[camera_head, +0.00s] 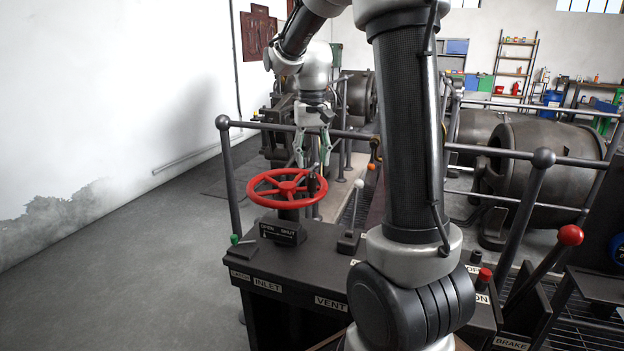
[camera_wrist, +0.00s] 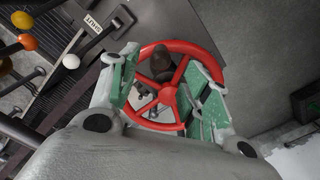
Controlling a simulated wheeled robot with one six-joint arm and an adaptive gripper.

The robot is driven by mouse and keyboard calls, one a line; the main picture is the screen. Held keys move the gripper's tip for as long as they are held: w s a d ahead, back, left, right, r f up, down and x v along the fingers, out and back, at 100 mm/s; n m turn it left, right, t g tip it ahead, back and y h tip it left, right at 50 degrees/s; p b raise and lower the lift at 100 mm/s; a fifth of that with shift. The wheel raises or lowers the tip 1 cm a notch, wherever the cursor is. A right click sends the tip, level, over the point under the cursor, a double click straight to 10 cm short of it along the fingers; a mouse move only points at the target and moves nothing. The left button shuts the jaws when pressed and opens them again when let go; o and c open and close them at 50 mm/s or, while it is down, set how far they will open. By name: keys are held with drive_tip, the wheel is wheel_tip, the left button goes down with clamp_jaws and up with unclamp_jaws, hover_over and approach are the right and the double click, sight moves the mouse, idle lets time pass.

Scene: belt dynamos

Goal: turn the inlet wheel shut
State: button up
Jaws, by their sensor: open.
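The inlet wheel (camera_head: 287,188) is a red spoked handwheel, lying roughly level on the console's left end. A dark upright knob stands at its right rim. A dark plate (camera_head: 282,232) marked OPEN and SHUT sits in front of it, above the INLET label (camera_head: 267,285). My gripper (camera_head: 312,163) points down over the wheel's far right side, with green-padded fingers apart and nothing held. In the wrist view the red wheel (camera_wrist: 165,93) and its dark knob (camera_wrist: 155,58) show between and beyond my gripper's fingers (camera_wrist: 163,80). I cannot tell whether a finger touches the rim.
A white-knobbed lever (camera_head: 352,215) stands right of the wheel on the console (camera_head: 315,265). Grey railings run behind the wheel. The floor at left (camera_head: 130,270) is clear.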

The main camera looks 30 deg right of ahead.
sight(312, 178)
wheel_tip(312, 178, down, 7)
drive_tip(key=shift+r, duration=0.1)
drive_tip(key=shift+a, duration=0.1)
drive_tip(key=shift+c, duration=0.2)
clamp_jaws()
